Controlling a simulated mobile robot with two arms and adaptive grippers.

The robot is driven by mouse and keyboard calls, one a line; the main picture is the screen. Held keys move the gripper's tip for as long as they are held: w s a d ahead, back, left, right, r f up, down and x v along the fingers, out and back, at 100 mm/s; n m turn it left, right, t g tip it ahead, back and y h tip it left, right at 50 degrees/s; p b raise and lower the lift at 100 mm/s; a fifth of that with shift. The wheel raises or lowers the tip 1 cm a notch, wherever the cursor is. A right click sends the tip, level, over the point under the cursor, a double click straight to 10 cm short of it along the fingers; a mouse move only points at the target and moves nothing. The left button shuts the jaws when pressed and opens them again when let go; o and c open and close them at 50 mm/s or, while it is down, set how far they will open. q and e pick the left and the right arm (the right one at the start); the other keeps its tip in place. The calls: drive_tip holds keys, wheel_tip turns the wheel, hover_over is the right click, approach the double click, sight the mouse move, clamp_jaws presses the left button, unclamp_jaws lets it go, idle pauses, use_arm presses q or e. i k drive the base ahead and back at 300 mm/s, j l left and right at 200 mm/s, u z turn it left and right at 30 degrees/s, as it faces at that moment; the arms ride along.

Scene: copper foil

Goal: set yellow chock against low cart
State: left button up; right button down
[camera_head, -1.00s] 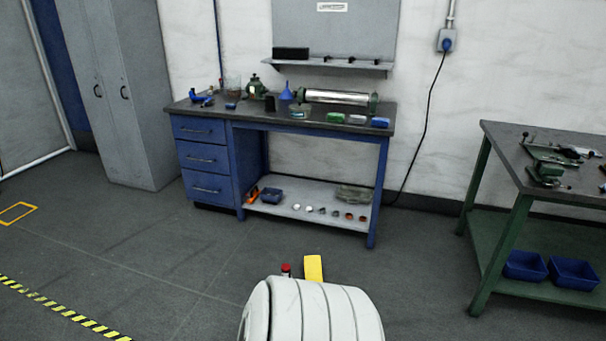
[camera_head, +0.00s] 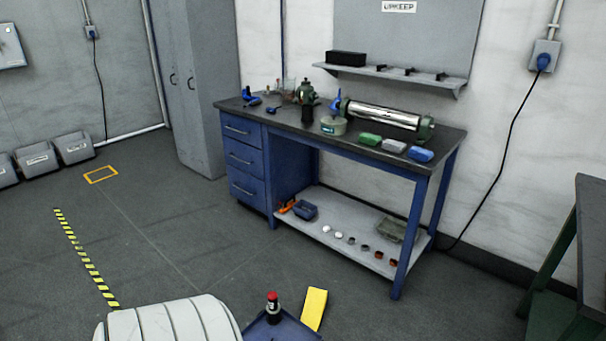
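A yellow, flat-faced block (camera_head: 314,309), which looks like the chock, shows at the bottom of the head view, right of centre. It seems to stand tilted at the far right edge of a low dark blue surface (camera_head: 285,330). This surface may be the top of the low cart; most of it is cut off or hidden. I cannot tell whether block and surface touch. A dark bottle with a red cap (camera_head: 272,308) stands on the blue surface. Neither gripper is in view; a white ribbed part of my own body covers the bottom left.
A blue workbench (camera_head: 340,135) with drawers and a loaded lower shelf stands ahead. A green-legged table (camera_head: 590,230) is at the right edge. Grey bins (camera_head: 74,148) line the left wall. Floor is open at left, with striped tape (camera_head: 86,262) and a yellow outline (camera_head: 101,174).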

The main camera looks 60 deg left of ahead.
sight(316, 303)
drive_tip(key=i+u, duration=0.3)
drive_tip(key=u, duration=0.15)
drive_tip(key=i+u, duration=0.45)
drive_tip(key=i+l+u, duration=0.15)
drive_tip(key=u, duration=0.3)
drive_tip(key=i+l+u, duration=0.25)
drive_tip(key=u, duration=0.15)
